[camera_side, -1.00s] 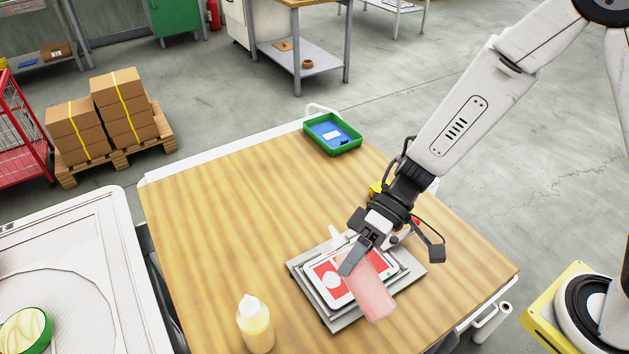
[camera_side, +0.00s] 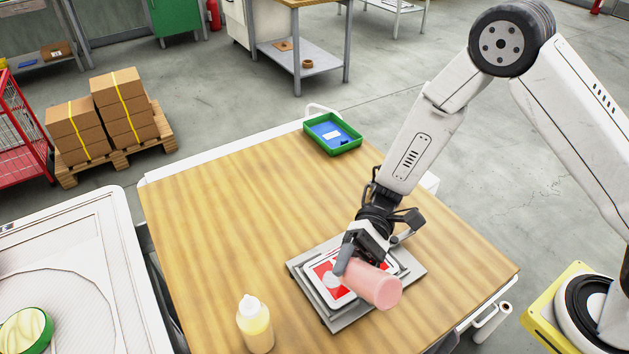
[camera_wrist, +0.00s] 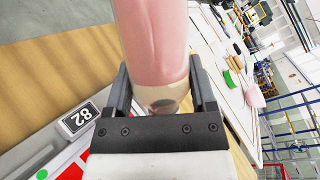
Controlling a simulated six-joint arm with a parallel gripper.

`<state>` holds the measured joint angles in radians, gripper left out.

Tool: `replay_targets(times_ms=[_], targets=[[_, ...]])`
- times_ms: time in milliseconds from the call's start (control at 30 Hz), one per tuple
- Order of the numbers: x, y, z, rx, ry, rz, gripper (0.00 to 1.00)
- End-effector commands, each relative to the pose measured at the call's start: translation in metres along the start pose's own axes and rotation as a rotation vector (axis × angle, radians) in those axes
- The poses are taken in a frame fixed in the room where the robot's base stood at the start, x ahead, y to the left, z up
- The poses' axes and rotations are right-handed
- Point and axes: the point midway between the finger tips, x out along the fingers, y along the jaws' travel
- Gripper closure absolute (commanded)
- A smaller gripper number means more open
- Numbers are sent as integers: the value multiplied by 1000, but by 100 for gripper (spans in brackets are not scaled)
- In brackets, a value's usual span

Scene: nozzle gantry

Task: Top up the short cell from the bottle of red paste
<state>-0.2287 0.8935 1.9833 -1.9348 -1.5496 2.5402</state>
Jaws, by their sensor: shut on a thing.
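My gripper (camera_side: 357,254) is shut on the bottle of red paste (camera_side: 374,285), a translucent pink bottle. It holds the bottle tilted well over above the tray, base toward the lower right. In the wrist view the bottle (camera_wrist: 155,40) sits between both fingers (camera_wrist: 160,92). The tray (camera_side: 325,272) is white with red cells and a pale round patch, and it lies on a grey stepped plate (camera_side: 345,322). The bottle and gripper hide much of the tray, so the short cell cannot be made out. The bottle's tip is hidden behind my gripper.
A bottle of yellow paste (camera_side: 255,325) stands upright at the table's front left. A green bin (camera_side: 333,133) with blue contents sits at the far edge.

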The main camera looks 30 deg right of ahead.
Motion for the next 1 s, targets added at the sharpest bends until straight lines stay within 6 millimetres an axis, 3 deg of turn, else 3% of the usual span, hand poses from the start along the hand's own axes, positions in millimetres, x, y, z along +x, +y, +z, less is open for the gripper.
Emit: replay_targets(times_ms=[400, 1000], targets=[[-6, -4, -10, 251, -130, -106, 52], [-7, -5, -11, 277, -144, -117, 52]])
